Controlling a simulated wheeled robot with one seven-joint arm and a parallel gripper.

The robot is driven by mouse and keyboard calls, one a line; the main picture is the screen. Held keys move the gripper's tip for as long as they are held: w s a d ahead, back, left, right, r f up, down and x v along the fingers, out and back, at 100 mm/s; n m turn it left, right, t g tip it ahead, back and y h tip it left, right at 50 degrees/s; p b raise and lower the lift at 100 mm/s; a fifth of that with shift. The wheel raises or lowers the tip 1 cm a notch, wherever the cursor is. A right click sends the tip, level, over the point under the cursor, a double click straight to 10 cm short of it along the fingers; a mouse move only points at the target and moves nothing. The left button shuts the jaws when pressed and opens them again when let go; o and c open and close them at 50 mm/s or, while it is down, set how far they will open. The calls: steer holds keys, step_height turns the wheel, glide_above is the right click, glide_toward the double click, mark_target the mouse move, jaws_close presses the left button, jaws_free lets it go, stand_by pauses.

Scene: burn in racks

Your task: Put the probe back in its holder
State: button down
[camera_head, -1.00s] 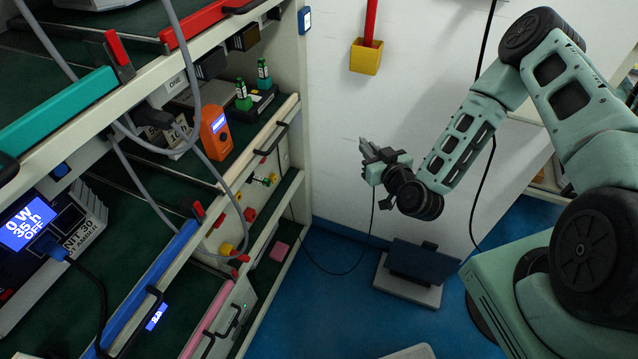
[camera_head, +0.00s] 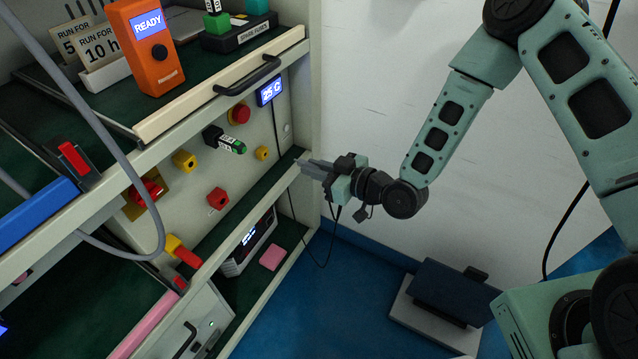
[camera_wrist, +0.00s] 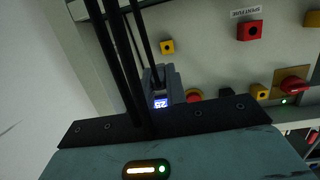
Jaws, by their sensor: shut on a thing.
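My gripper (camera_head: 318,167) is at the right end of the rack's lower shelf edge, its grey fingers pointing left in the head view. It is shut on the probe, which I cannot tell apart from the fingers. A thin black cable (camera_head: 323,264) hangs in a loop below the gripper. Another stretch of cable runs down from the display reading 25 C (camera_head: 270,92) on the rack panel. In the wrist view the lit display (camera_wrist: 160,102) shows beside a grey block, and dark bars cross the upper left. I cannot make out the probe's holder.
The panel bears a red mushroom button (camera_head: 238,113), a black-and-green fuse (camera_head: 225,140) and yellow and red fittings. An orange timer (camera_head: 148,45) stands on the shelf above. A pull handle (camera_head: 247,76) juts out. A dark-topped box (camera_head: 452,290) is on the blue floor; the floor between is clear.

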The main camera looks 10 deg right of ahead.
steer(key=shift+a+f+n+g+b, duration=0.3)
steer(key=shift+a+f+b, duration=0.1)
steer(key=shift+f, duration=0.4)
steer(key=shift+r, duration=0.1)
steer(key=shift+r+b+x, duration=0.15)
steer(key=shift+r+x, duration=0.05)
steer(key=shift+x, duration=0.75)
steer(key=shift+r+b+x, duration=0.1)
steer(key=shift+r+x, duration=0.1)
steer(key=shift+x, duration=0.75)
steer(key=shift+r+b+x, duration=0.15)
steer(key=shift+r+x, duration=0.05)
steer(key=shift+x, duration=0.75)
steer(key=shift+r+b+x, duration=0.15)
steer(key=shift+b+x, duration=0.1)
steer(key=shift+x, duration=0.45)
steer(key=shift+r+b+x, duration=0.15)
steer(key=shift+b+x, duration=0.05)
steer(key=shift+x, duration=0.45)
steer(key=c, duration=1.3)
jaws_free()
steer(key=shift+a, duration=0.1)
steer(key=shift+c, duration=0.2)
steer(key=shift+s, duration=0.1)
